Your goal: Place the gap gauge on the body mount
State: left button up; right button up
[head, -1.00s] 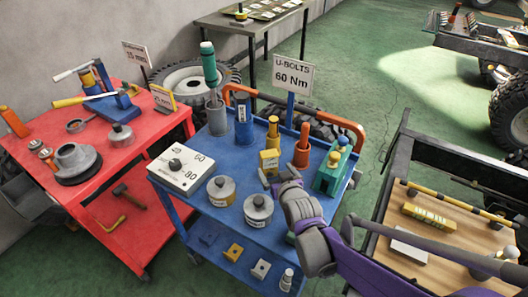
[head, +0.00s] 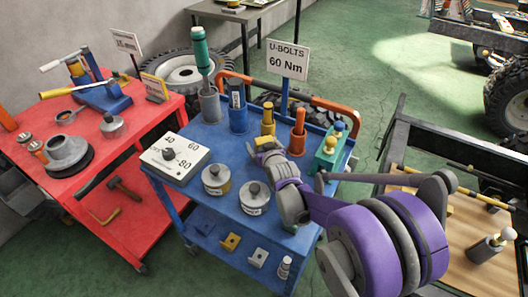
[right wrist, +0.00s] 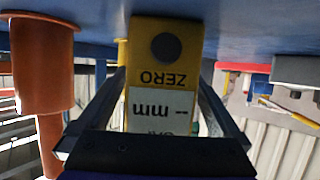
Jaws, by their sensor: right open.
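The gap gauge (right wrist: 160,62) is a yellow block with a dark round button, the word ZERO and a pale mm display. In the right wrist view it stands between the two fingers of my right gripper (right wrist: 163,92), which is open around it. In the head view the gauge (head: 265,143) is partly hidden by my right gripper (head: 271,150) on the blue cart. Its lower part is hidden. I cannot tell which thing is the body mount. My left gripper is not in view.
The blue cart (head: 232,150) is crowded: an orange cup (head: 297,145), a green block (head: 328,160), two lidded tins and a white dial box (head: 175,158) stand close by. A dark frame with a wooden board (head: 478,272) is at the right, a red table (head: 105,158) at the left.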

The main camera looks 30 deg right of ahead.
jog(key=shift+c, duration=0.2)
jog(key=shift+r, duration=0.1)
grip_shut()
